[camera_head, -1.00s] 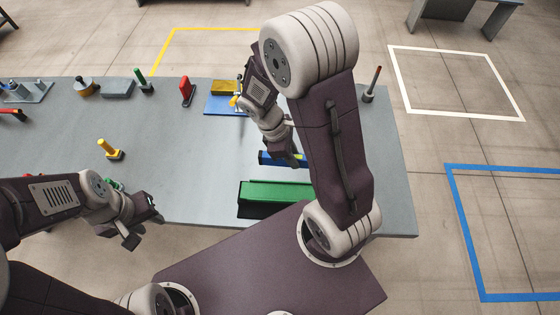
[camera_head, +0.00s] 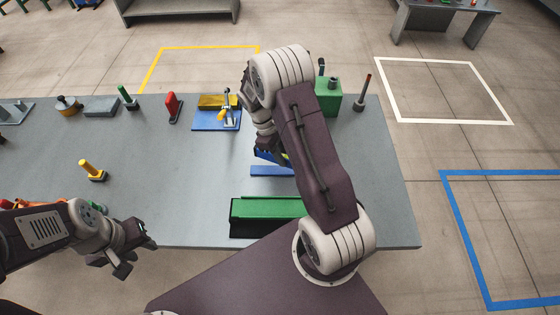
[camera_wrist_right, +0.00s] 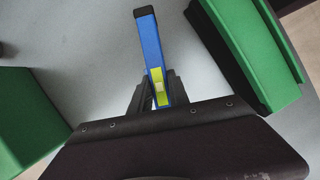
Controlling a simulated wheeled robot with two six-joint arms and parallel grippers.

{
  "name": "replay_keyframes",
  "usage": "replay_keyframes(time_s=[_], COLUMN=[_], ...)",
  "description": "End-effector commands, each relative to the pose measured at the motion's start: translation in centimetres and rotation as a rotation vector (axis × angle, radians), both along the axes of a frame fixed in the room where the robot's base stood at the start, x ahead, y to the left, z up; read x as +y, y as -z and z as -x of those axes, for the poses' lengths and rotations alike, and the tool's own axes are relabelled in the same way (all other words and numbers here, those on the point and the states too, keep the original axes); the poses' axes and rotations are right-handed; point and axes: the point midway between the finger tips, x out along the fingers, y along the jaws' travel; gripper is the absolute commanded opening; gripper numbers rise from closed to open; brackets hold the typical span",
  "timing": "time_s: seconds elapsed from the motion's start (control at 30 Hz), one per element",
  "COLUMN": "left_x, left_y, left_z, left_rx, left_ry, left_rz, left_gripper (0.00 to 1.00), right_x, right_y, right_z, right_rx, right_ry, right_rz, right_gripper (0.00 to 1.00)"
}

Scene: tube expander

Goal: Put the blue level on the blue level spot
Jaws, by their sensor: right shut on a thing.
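The blue level (camera_wrist_right: 152,48) has a black end cap and a yellow-green vial. My right gripper (camera_wrist_right: 158,92) is shut on it, as the right wrist view shows. In the head view, the level (camera_head: 262,154) shows only in part, because my right arm covers its right side. Just in front of it a flat blue strip (camera_head: 271,170), which looks like the blue level spot, lies on the table. The level appears to be above the table, but I cannot tell how high. My left gripper (camera_head: 130,258) is open and empty at the table's front edge.
A green-topped box (camera_head: 268,208) stands in front of the blue strip. A green block (camera_head: 329,97) stands behind my right arm. A blue base with a clamp (camera_head: 216,118) and a red stand (camera_head: 173,108) are at the back. The middle-left of the grey table (camera_head: 180,170) is mostly clear.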

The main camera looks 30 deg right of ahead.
Motion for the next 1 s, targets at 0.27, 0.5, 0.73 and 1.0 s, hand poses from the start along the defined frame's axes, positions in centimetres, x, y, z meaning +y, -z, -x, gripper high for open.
replay_keyframes(time_s=[0.27, 0.5, 0.73, 1.0], left_x=[0.0, 0.0, 0.0, 0.0], left_y=[-0.4, -0.9, -0.7, -0.6], left_z=[0.0, 0.0, 0.0, 0.0], left_rx=[0.0, 0.0, 0.0, 0.0], left_ry=[0.0, 0.0, 0.0, 0.0], left_rz=[0.0, 0.0, 0.0, 0.0], left_gripper=[0.36, 0.36, 0.36, 0.36], right_x=[0.4, 0.3, 0.3, 0.3], right_y=[1.5, 4.5, 4.7, 4.9], right_z=[-0.7, -0.7, -0.7, -0.7], right_rx=[0.004, 0.0, -0.001, 0.0], right_ry=[0.001, 0.001, 0.001, 0.001], right_rz=[-0.001, 0.0, 0.0, 0.0], right_gripper=[0.0, 0.0, 0.0, 0.43])
